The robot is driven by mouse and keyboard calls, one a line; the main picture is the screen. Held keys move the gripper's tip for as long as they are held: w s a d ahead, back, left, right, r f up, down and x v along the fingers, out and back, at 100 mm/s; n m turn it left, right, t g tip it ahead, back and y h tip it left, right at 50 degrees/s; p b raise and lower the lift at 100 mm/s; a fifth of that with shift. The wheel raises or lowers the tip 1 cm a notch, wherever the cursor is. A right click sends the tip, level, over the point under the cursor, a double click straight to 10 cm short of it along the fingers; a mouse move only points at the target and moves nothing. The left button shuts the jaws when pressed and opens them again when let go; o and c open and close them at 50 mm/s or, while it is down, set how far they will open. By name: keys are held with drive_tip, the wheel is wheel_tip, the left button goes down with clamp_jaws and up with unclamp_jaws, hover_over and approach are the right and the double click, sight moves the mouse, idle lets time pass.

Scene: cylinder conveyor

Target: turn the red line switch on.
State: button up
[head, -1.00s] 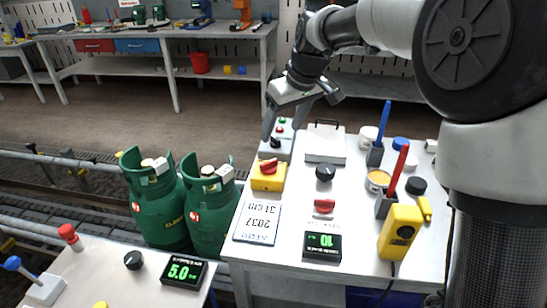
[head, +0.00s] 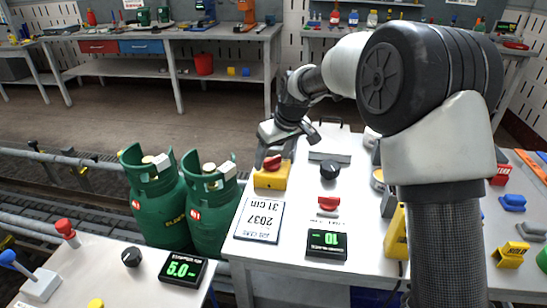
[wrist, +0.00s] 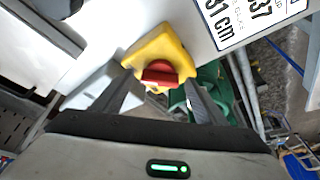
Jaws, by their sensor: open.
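A yellow switch box (head: 271,180) with a red rotary knob (head: 272,162) sits at the left back edge of the white table. In the wrist view the box (wrist: 158,46) and its knob (wrist: 160,74) lie ahead, between my fingertips; the knob's grip bar lies nearly level across the picture. My gripper (head: 287,152) is open and empty, just above and behind the box. In the wrist view its two fingers (wrist: 160,90) flank the knob, with no clear contact. Another red switch (head: 328,203) stands behind the green-lit "10" display.
The display reading 10 (head: 325,244), a label plate (head: 259,220) and a black knob (head: 329,169) are on the same table. Green gas cylinders (head: 208,212) stand left of it. A second table (head: 110,283) at front left holds a 5.0 display (head: 183,269).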

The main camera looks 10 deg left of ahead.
drive_tip(key=shift+c, duration=0.5)
drive_tip(key=c, duration=1)
drive_tip(key=shift+o, duration=0.2)
drive_tip(key=shift+d+r+n+p, duration=0.1)
drive_tip(key=shift+n+p, duration=0.2)
drive_tip(key=shift+n, duration=0.1)
drive_tip(key=n+g+p, duration=0.1)
drive_tip(key=n+p, duration=0.1)
drive_tip(key=shift+w+r+n+y, duration=0.1)
drive_tip(key=shift+w+n+y, duration=0.05)
drive_tip(key=shift+n+y, duration=0.2)
drive_tip(key=n+g+p, duration=0.1)
drive_tip(key=n+p, duration=0.1)
drive_tip(key=n+g+p, duration=0.1)
drive_tip(key=n+p, duration=0.1)
drive_tip(key=n, duration=0.1)
drive_tip(key=shift+w+y, duration=0.15)
drive_tip(key=shift+y, duration=0.2)
drive_tip(key=n+g+p, duration=0.2)
drive_tip(key=n+p, duration=0.1)
drive_tip(key=n, duration=0.2)
drive_tip(key=shift+w, duration=0.15)
drive_tip(key=shift+w+n+g+h+p, duration=0.1)
drive_tip(key=shift+n+g+h+p, duration=0.25)
drive_tip(key=shift+n+p, duration=0.6)
drive_tip(key=shift+n+g+h+p, duration=0.35)
drive_tip(key=shift+n+p, duration=0.1)
drive_tip(key=shift+n, duration=0.85)
